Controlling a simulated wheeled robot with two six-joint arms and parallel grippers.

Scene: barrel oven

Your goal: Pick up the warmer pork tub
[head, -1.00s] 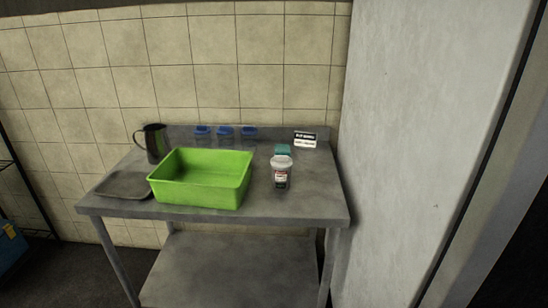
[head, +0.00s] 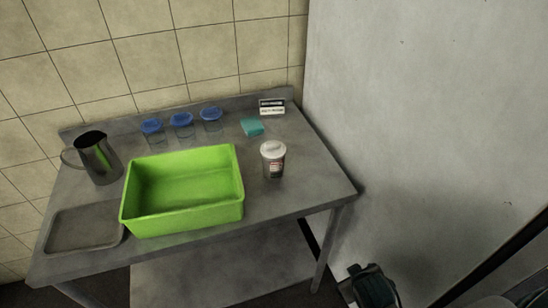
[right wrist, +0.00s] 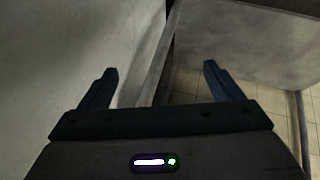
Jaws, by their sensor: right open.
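A clear tub with a white lid and a label (head: 273,160) stands upright on the metal table (head: 300,185), right of the green bin. Several blue-lidded clear tubs stand in a row at the back, including a left one (head: 152,131), a middle one (head: 182,125) and a right one (head: 211,120). I cannot read which tub holds pork or is warmer. My right gripper (right wrist: 158,78) is open and empty in the right wrist view. Part of my right arm shows low in the head view, right of the table and away from the tubs. My left gripper is out of view.
A green bin (head: 185,222) fills the table's middle. A grey tray (head: 85,228) and a metal jug (head: 98,158) are at left. A teal block (head: 252,127) and a small sign (head: 272,107) are at back right. A pale wall (head: 420,120) rises at right.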

